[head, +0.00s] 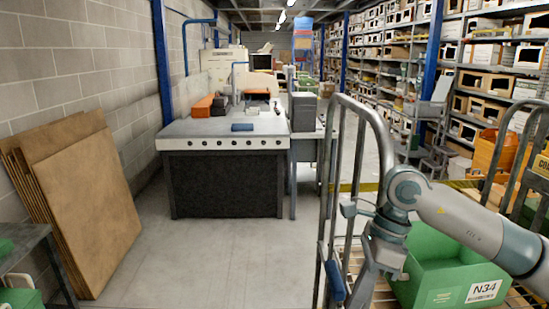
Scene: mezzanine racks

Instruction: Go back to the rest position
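My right arm comes in from the right and reaches over a metal roll cage (335,190). Its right gripper (364,284) hangs downward at the cage's left side, left of a green bin (432,255) labelled N34. The fingertips are not clearly visible at the bottom edge, so I cannot tell whether they are open or shut or touching anything. My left gripper is not in view.
A workbench (225,128) with a blue item and orange boxes stands ahead. Flat cardboard sheets (85,200) lean on the left wall. A dark table edge (25,240) is at lower left. Stocked shelves (490,80) line the right. The middle floor is clear.

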